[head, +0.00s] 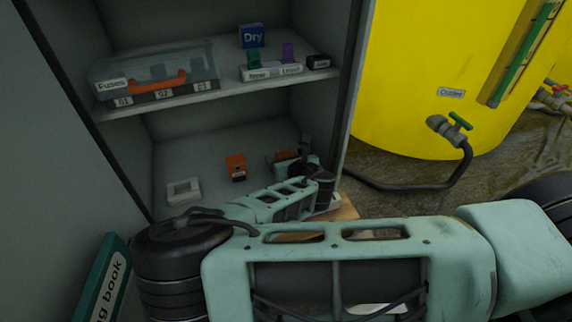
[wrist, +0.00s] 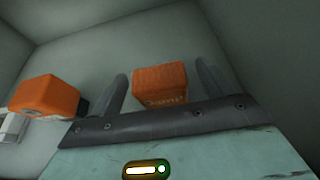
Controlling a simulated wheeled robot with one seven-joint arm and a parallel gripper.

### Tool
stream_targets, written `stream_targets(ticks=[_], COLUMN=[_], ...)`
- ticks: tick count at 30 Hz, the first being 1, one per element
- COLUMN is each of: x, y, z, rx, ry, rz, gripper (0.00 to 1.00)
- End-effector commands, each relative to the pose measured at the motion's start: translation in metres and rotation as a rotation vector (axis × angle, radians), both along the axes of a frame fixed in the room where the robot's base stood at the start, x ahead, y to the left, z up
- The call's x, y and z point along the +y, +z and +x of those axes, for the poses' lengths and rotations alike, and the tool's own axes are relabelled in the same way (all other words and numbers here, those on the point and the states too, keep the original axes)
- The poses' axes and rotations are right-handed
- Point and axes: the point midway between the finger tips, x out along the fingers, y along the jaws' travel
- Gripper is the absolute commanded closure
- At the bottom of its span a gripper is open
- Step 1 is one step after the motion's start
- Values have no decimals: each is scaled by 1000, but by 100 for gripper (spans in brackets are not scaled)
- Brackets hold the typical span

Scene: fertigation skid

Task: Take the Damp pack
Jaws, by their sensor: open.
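Two orange packs are on the cabinet's lower level. One orange pack (wrist: 160,84) lies ahead between the two fingers of my gripper (wrist: 163,92) in the wrist view, with small lettering I cannot read. In the head view this pack (head: 286,155) is partly hidden by my gripper (head: 303,152). The other orange piece (head: 236,167) stands to its left with a dark part; it also shows at the left of the wrist view (wrist: 45,94). My gripper is open, a finger on each side of the pack; I cannot tell whether they touch it. No "Damp" label is readable.
A white frame-like piece (head: 183,191) lies at lower left. The upper shelf (head: 215,98) holds a clear Fuses case (head: 155,72), a blue Dry pack (head: 251,36) and small labelled holders. Cabinet walls stand close around my arm. A yellow tank (head: 420,90) is outside, right.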

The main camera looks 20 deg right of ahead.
Motion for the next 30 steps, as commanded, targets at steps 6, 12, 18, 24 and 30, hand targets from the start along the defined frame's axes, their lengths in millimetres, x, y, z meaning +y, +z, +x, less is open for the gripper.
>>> stream_targets(ticks=[6,12,18,24,30], x=[0,0,0,0,0], y=[0,0,0,4,27], z=[2,2,2,2,2], rx=[0,0,0,0,0], ry=[0,0,0,0,1], rz=[0,0,0,-1,-2], gripper=[20,64,70,70,70])
